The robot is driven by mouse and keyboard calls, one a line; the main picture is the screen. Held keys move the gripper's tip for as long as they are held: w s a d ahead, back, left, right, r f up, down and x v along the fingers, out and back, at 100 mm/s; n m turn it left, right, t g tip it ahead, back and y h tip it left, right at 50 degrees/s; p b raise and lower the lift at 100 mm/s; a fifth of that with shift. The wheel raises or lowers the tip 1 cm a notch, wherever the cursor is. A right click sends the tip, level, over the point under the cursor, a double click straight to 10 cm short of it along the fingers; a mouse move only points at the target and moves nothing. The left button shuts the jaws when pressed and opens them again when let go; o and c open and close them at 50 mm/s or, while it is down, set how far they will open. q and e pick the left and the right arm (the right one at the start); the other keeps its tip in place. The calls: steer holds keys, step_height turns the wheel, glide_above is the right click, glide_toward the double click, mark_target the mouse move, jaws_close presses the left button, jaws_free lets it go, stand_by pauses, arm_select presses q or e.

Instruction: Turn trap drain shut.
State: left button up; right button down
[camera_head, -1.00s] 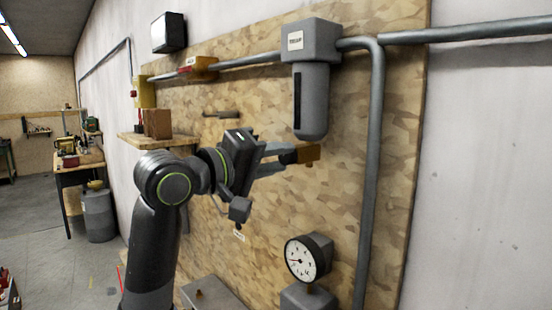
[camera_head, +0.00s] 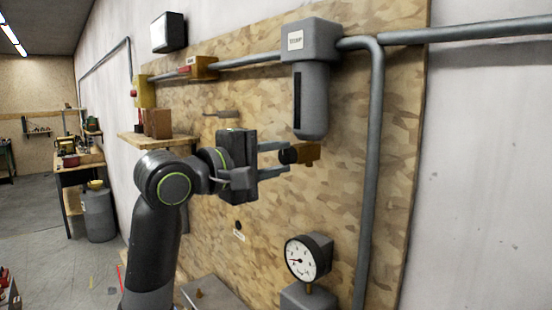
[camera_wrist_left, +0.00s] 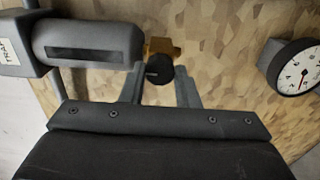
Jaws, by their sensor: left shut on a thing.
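The trap (camera_head: 310,100) is a grey box with a grey cylinder hanging below it, on the wooden wall board. It also shows in the wrist view (camera_wrist_left: 90,42), lying sideways. Its drain is a brass fitting (camera_head: 312,152) under the cylinder, with a round black knob (camera_head: 288,155) facing my arm. The knob shows in the wrist view (camera_wrist_left: 159,70) between my fingertips. My left gripper (camera_head: 287,157) is shut on this knob, one finger above and one below it in the head view. Any marking on the knob's face cannot be made out. My right gripper is not in view.
A grey pipe (camera_head: 372,180) runs down at the right. A small shelf with brown blocks (camera_head: 157,124) sticks out at the left. The board around the drain is bare.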

arm_select(q)
steer(key=o, duration=1)
steer(key=shift+c, duration=0.2)
steer(key=shift+a, duration=0.1)
steer(key=shift+s+a+b, duration=0.2)
steer(key=shift+s+b, duration=0.05)
steer(key=shift+b, duration=0.05)
steer(key=b+v, duration=0.7)
steer(key=v, duration=0.9)
steer(key=shift+s+a, duration=0.25)
steer(key=shift+a, duration=0.05)
